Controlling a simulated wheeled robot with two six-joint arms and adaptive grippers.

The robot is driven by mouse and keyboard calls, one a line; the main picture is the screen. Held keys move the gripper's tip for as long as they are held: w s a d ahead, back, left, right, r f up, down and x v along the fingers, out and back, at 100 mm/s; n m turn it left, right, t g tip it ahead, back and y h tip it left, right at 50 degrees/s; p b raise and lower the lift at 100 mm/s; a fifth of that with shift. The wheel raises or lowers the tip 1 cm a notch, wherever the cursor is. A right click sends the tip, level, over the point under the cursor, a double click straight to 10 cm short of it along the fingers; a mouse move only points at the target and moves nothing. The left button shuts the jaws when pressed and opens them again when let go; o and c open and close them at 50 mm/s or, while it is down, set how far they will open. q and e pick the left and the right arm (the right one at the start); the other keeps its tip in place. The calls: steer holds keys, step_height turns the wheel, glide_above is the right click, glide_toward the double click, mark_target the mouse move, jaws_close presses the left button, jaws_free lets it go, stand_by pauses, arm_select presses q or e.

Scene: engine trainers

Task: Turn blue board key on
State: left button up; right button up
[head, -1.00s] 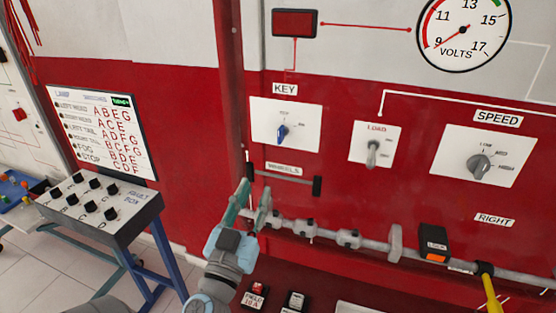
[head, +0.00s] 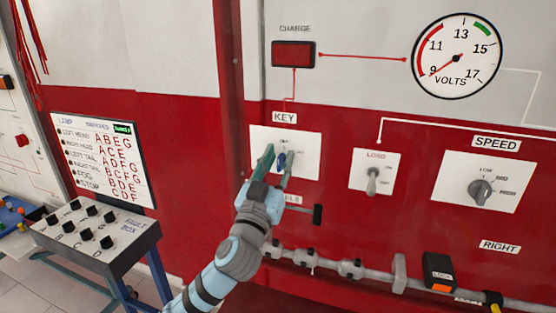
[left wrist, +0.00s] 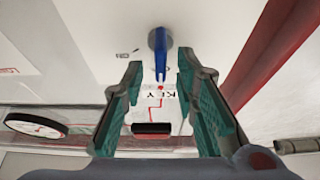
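The blue key (head: 282,160) sits on a white plate (head: 312,152) under the KEY label on the red board. In the left wrist view the blue key (left wrist: 159,60) stands out from a round grey base, in the gap between the fingertips. My left gripper (head: 278,156) is open in front of the plate, its green fingers on either side of the key. In the left wrist view a gap shows between the key and each finger of the gripper (left wrist: 160,58). In the head view the fingers partly hide the key and its markings. My right gripper is not in view.
Right of the key are the load switch (head: 372,180) and speed knob (head: 481,191). A horizontal shaft (head: 325,262) runs below, with a black lock box (head: 438,272). A fault box (head: 95,228) stands at left. The volts gauge (head: 456,56) is above.

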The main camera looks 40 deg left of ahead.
arm_select(q)
jaws_close()
steer(key=shift+m, duration=0.4)
steer(key=m+h, duration=0.2)
steer(key=m, duration=0.1)
steer(key=shift+d+m+t+p, duration=0.15)
steer(key=shift+m+t+p, duration=0.15)
steer(key=shift+m, duration=0.1)
steer(key=m+h+p, duration=0.1)
steer(key=m+h, duration=0.1)
steer(key=m, duration=0.1)
steer(key=shift+w+d+m, duration=0.1)
steer(key=shift+m, duration=0.3)
steer(key=m+h+p, duration=0.2)
steer(key=m, duration=0.2)
steer(key=shift+d+g+p, duration=0.15)
steer(key=shift+g+p, duration=0.25)
steer(key=shift+d+f+m+g+h+p, duration=0.15)
steer(key=shift+m+h+p, duration=0.1)
steer(key=shift+m+p, duration=0.3)
steer(key=shift+a+f+m+g+h+p, duration=0.1)
steer(key=shift+m+h+p, duration=0.25)
steer(key=shift+m, duration=0.45)
steer(key=shift+d+f+m+g+h+p, duration=0.1)
steer(key=shift+m+g+h+p, duration=0.1)
steer(key=shift+m+p, duration=0.4)
